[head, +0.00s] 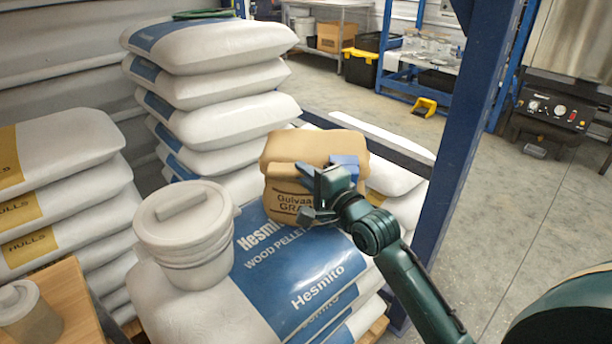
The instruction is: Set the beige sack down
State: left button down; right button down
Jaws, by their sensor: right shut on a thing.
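The beige sack (283,200) has a folded top and dark print on its front. It is upright at the back of a stack of white and blue wood pellet bags (317,262). My right gripper (318,190) is shut on the beige sack at its right side. I cannot tell whether the sack's base touches the top bag. My left gripper is not in view.
A lidded white bucket (186,232) stands on the same bag stack, left of the sack. A taller stack of white bags (215,95) rises behind. A blue post (463,150) stands to the right of my right arm. Hulls bags (60,190) are piled at left.

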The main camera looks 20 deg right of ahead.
jog(key=shift+r, duration=0.15)
jog(key=c, duration=1.8)
grip_release()
jog(key=shift+f, duration=0.25)
jog(key=o, duration=0.3)
jog(key=shift+o, duration=0.2)
